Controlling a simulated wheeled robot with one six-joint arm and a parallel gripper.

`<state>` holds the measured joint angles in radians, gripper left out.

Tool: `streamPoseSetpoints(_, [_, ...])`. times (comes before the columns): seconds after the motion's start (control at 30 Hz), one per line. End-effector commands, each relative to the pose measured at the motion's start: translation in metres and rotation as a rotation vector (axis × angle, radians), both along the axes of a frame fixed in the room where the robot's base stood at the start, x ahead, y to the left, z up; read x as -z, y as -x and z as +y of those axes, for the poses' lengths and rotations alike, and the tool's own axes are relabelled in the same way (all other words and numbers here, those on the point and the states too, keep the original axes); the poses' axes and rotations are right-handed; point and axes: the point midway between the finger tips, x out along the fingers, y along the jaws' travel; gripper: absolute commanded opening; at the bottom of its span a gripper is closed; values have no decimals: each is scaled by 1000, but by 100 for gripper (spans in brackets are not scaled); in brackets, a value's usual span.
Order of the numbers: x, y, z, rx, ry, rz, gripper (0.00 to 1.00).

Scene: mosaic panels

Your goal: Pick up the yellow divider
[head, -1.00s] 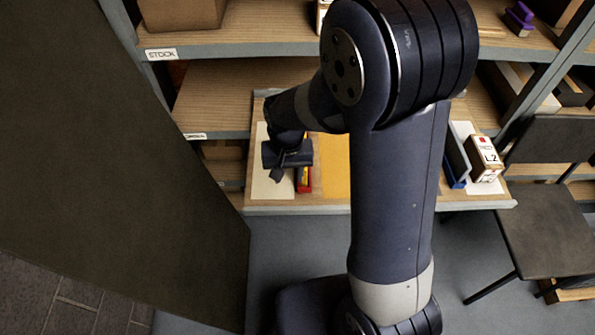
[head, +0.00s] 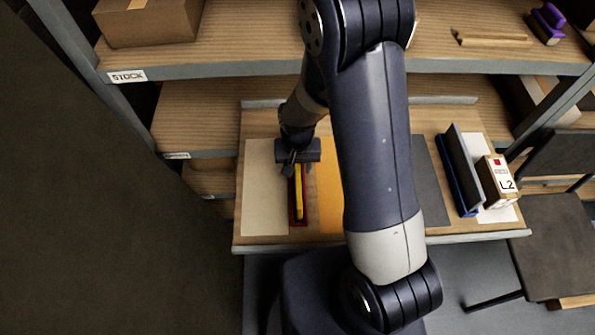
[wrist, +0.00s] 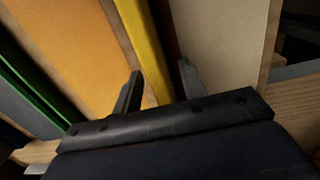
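The yellow divider (head: 299,196) stands in a red base (head: 303,221) on the pull-out board, between a cream panel and an orange panel. In the wrist view, the yellow divider (wrist: 146,45) runs from the top edge down toward the space between my fingers. My gripper (head: 297,172) is over the divider's far end in the head view. In the wrist view my gripper (wrist: 160,90) is open, one dark finger on each side of the divider's line. I cannot tell whether the fingertips are level with it or above it.
The cream panel (head: 265,190) lies left, the orange panel (head: 329,190) right. A green divider (wrist: 35,95) shows in the wrist view. A dark divider in a blue base (head: 458,175) and a box marked L2 (head: 500,180) stand right. A shelf (head: 230,50) overhangs behind; a chair (head: 555,235) is at right.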

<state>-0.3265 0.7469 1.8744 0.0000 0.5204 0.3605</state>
Motion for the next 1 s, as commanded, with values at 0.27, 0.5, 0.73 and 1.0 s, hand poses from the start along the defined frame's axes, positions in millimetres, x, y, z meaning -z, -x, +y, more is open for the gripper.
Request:
streamPoseSetpoints(0.27, [0, 0, 0, 0, 0, -1, 29])
streamPoseSetpoints(0.5, [0, 0, 0, 0, 0, -1, 9])
streamPoseSetpoints(0.73, [0, 0, 0, 0, 0, 0, 0])
streamPoseSetpoints(1.0, [-1, -1, 0, 0, -1, -1, 0])
